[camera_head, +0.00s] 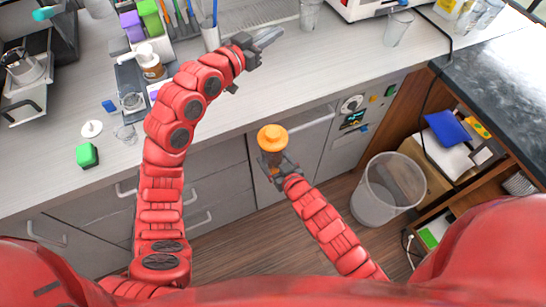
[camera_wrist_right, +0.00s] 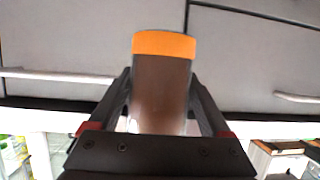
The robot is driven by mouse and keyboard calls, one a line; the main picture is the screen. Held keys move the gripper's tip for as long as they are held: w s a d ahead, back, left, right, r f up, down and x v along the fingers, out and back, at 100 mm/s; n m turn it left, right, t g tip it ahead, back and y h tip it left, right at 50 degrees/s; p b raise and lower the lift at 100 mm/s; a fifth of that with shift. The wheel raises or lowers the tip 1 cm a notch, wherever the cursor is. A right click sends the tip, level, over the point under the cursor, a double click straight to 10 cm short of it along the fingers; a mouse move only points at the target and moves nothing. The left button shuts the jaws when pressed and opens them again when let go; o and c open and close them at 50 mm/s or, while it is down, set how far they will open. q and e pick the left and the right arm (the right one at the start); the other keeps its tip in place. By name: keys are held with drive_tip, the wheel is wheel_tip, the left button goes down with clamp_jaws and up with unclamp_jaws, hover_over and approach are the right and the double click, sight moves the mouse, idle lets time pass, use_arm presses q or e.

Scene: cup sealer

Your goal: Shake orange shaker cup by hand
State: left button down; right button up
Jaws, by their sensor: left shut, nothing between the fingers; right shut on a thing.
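The orange shaker cup (camera_head: 272,138) is in my right gripper (camera_head: 275,168), held in the air in front of the counter's lower cabinets. In the head view I mainly see its orange lid from above. In the right wrist view the cup (camera_wrist_right: 160,85) stands between the fingers, with an orange lid on top and a brownish see-through body. The right gripper (camera_wrist_right: 160,118) is shut on its body. My left gripper (camera_head: 262,42) is shut and empty, above the counter near its back, right of the cup of utensils.
The counter (camera_head: 240,95) has free room in its middle. A pump bottle (camera_head: 152,65), a green block (camera_head: 87,155) and small containers stand at its left. Clear cups (camera_head: 398,28) stand at the back right. A bin (camera_head: 385,190) stands on the floor at right.

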use_arm(q)
drive_tip(key=s+d+f+m+g+y, duration=0.2)
drive_tip(key=s+d+f+m+g, duration=0.1)
drive_tip(key=s+f+g, duration=0.3)
drive_tip(key=m+g+y, duration=0.2)
drive_tip(key=g+y, duration=0.2)
hover_over(277, 130)
drive_tip(key=a, duration=0.2)
drive_tip(key=f, duration=0.3)
drive_tip(key=shift+s+d, duration=0.2)
drive_tip(key=shift+d, duration=0.05)
drive_tip(key=shift+s+a+f, duration=0.15)
drive_tip(key=shift+s+f, duration=0.05)
drive_tip(key=shift+f, duration=2.6)
drive_tip(key=shift+w+f, duration=0.1)
drive_tip(key=shift+f, duration=0.65)
